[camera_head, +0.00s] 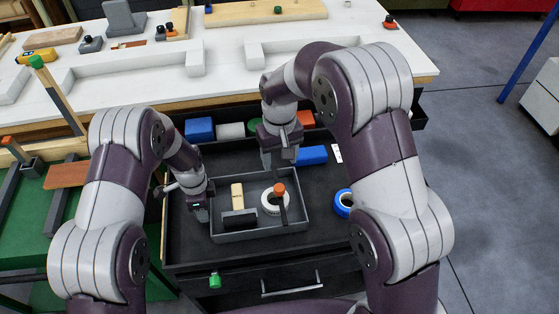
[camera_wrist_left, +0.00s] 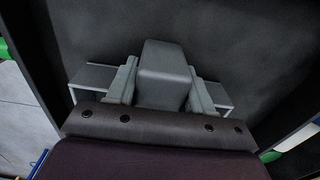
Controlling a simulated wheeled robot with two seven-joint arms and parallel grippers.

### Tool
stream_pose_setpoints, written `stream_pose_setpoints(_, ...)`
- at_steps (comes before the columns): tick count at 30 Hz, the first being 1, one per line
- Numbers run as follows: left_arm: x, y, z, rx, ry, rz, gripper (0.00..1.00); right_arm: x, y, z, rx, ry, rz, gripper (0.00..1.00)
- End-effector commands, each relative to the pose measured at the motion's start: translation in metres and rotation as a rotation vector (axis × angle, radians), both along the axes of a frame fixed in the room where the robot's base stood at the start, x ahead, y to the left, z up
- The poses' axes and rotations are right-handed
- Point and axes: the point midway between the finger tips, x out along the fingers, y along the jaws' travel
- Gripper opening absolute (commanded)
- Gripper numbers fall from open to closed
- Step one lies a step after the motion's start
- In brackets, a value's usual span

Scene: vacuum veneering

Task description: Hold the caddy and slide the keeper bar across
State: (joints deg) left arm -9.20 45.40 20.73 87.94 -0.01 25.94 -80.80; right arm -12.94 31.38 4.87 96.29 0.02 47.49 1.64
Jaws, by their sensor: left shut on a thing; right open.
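The caddy (camera_head: 262,236) is a grey open tray in the dark drawer. It holds a pale wooden block (camera_head: 237,196), a white ring (camera_head: 270,207) and a dark block (camera_head: 238,219). A dark bar with an orange knob (camera_head: 280,189) stands over the ring; it looks like the keeper bar, though I cannot be sure. My left gripper (camera_head: 203,212) is at the caddy's left wall. In the left wrist view its fingers (camera_wrist_left: 163,95) are shut on a grey block-like part (camera_wrist_left: 163,62), apparently of the caddy. My right gripper (camera_head: 283,160) is open above the caddy's back edge, apart from the knob.
The open drawer (camera_head: 190,245) also holds a blue block (camera_head: 313,155), a blue-and-white ring (camera_head: 343,203) and several coloured blocks along its back, such as a blue one (camera_head: 199,129). The white worktop (camera_head: 240,80) lies behind. A green knob (camera_head: 215,281) is near the drawer front.

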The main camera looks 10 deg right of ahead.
Motion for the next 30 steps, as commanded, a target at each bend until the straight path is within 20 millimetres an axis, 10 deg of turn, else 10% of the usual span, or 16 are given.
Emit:
stream_pose_setpoints(12,0.000,0.000,0.000,0.000,-0.001,0.000,0.20,0.000,0.000,-0.001,0.000,0.000,0.000,0.59)
stream_pose_setpoints(13,0.000,0.000,0.000,0.000,-0.001,0.000,0.58,0.000,0.000,-0.001,0.000,0.000,0.000,0.59)
stream_pose_setpoints(15,0.000,0.000,0.000,0.000,-0.001,0.000,0.81,0.000,0.000,-0.001,0.000,0.000,0.000,0.59)
stream_pose_setpoints(25,0.001,0.000,0.004,0.000,-0.002,0.000,0.81,0.000,0.000,-0.001,0.000,0.000,0.000,0.59)
stream_pose_setpoints(30,0.002,0.000,0.039,-0.001,-0.006,0.000,0.81,0.000,0.000,-0.001,0.000,0.000,0.000,0.59)
